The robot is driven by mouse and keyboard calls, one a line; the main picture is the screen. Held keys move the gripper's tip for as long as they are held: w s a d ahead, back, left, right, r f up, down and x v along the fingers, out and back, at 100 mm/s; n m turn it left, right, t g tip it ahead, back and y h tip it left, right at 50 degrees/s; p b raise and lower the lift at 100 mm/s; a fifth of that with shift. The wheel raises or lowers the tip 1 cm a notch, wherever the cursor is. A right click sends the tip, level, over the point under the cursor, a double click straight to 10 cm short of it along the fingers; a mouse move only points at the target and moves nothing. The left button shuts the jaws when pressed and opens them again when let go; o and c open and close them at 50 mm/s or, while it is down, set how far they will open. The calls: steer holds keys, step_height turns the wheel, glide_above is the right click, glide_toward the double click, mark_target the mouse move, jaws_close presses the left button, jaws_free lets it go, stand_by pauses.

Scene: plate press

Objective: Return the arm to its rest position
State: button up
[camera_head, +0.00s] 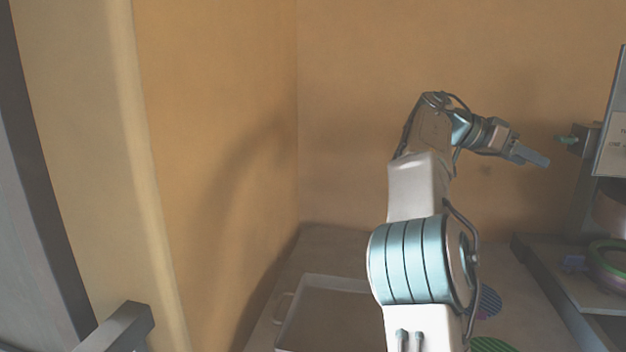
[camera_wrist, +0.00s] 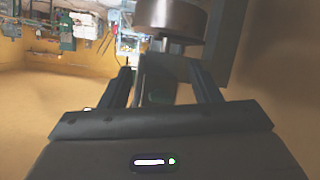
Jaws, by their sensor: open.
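My arm stands raised in the middle of the head view. My gripper (camera_head: 535,157) is up in the air and points right toward the press (camera_head: 583,185), with a visible gap between them. In the wrist view my gripper (camera_wrist: 162,75) has its two dark fingers spread apart. Nothing is held between them. A round metal cylinder (camera_wrist: 170,18) shows just beyond the fingertips, with a grey upright part behind the gap.
A shallow tray (camera_head: 290,322) lies at the left on the grey table. A blue-purple striped plate (camera_head: 490,301) and a green striped plate (camera_head: 491,345) lie right of my arm, partly hidden.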

steer(key=s+a+f+n+t+y+p, duration=0.3)
steer(key=s+a+f+n+y+p, duration=0.2)
steer(key=s+f+n+y+p, duration=0.15)
steer(key=s+a+f+n+t+y+p, duration=0.1)
steer(key=s+a+f+n+y+p, duration=0.2)
steer(key=s+a, duration=0.6)
steer(key=s+a+f+n+t+y+p, duration=0.1)
steer(key=s+a+f+n+y+p, duration=0.3)
steer(key=s+a+n, duration=0.3)
steer(key=s+a+p, duration=0.1)
steer(key=s+a, duration=0.2)
steer(key=a, duration=0.3)
steer(key=shift+s+a+f, duration=0.2)
steer(key=shift+a+f, duration=0.05)
